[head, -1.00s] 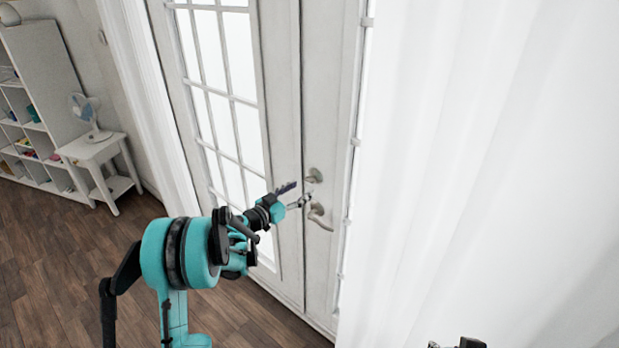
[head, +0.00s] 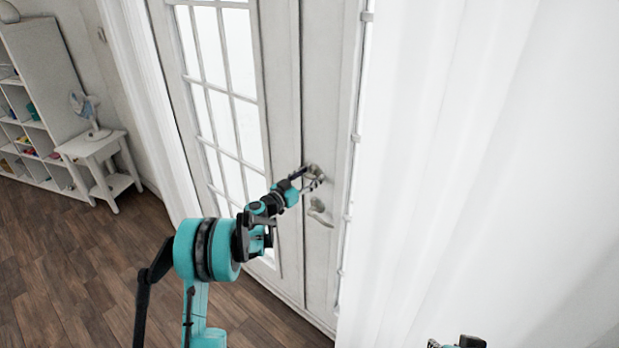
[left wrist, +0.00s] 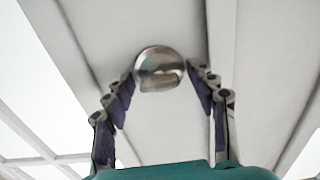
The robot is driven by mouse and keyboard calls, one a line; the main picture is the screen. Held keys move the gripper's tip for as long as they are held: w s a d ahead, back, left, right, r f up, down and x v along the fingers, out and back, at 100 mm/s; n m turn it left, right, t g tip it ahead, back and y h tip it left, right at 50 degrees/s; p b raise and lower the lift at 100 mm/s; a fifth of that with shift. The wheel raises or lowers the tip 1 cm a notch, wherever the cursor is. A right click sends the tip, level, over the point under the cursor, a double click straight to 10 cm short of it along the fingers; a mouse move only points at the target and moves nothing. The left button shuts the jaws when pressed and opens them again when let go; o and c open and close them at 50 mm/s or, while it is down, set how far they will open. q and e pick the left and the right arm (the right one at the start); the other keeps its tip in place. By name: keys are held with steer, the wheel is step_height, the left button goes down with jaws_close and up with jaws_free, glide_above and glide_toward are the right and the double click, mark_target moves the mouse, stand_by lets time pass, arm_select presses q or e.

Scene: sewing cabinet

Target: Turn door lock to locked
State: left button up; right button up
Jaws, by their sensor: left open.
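The door lock (head: 314,170) is a round metal thumb-turn on the white door, above the lever handle (head: 320,211). It also shows in the left wrist view as a shiny round knob (left wrist: 160,70) with a flat tab at its lower part. My left gripper (head: 313,180) is at the lock in the head view, partly covering it. In the left wrist view its two fingers (left wrist: 166,82) are open, one on each side of the knob. Whether the fingertips touch it I cannot tell. Only a small dark part of my right arm shows at the bottom edge of the head view.
White curtains (head: 480,150) hang right of the door. A white side table (head: 95,146) with a fan (head: 90,112) and a shelf (head: 45,90) stand at the left. The wooden floor (head: 70,245) is clear in front of them.

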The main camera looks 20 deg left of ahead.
arm_select(q)
steer(key=c, duration=1.2)
steer(key=shift+n, duration=0.3)
steer(key=n+b, duration=0.1)
steer(key=n, duration=0.2)
steer(key=shift+f+n+b, duration=0.1)
steer(key=shift+n+b, duration=0.2)
steer(key=n+b, duration=0.1)
steer(key=n, duration=0.3)
steer(key=shift+a+n, duration=0.1)
steer(key=shift+n, duration=0.2)
steer(key=n+b, duration=0.1)
steer(key=n, duration=0.8)
steer(key=shift+b, duration=0.35)
